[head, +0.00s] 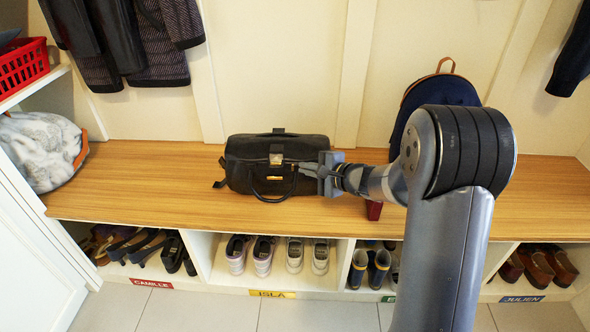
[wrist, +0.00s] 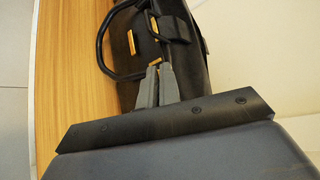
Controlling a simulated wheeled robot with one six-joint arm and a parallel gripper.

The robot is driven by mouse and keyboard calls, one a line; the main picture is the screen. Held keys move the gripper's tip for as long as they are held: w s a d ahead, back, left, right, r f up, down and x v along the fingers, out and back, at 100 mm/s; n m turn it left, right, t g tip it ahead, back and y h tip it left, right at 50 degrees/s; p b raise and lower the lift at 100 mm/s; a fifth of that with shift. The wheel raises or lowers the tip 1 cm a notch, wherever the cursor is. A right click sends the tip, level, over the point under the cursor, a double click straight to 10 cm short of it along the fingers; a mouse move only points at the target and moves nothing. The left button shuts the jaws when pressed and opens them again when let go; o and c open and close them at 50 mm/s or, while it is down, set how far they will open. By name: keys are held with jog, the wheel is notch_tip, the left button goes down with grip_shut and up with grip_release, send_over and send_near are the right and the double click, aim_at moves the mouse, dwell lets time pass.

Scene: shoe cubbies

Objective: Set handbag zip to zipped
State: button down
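The black handbag (head: 240,176) stands on the wooden bench, with a dark clasp flap at its top and a looped handle hanging in front. My gripper (head: 308,168) is at the bag's right end, level with its upper part. In the wrist view, the bag (wrist: 188,55) lies beyond my gripper (wrist: 158,68). The two grey fingers are close together, with a small orange zip pull (wrist: 156,61) at their tips. They look shut on it, though the contact is small in view. The zip line is mostly hidden by the flap and handle.
A dark blue backpack (head: 440,92) stands on the bench (head: 150,180) behind my arm. A grey-white bag (head: 42,150) sits at the left end. Shoes fill the cubbies below. Coats (head: 130,40) hang above; the bench left of the handbag is clear.

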jog(key=d, duration=0.6)
jog(key=c, duration=1.6)
grip_release()
jog(key=p+v, duration=0.2)
jog(key=v, duration=0.8)
jog(key=shift+s+d+r, duration=0.2)
jog(key=shift+s, duration=0.05)
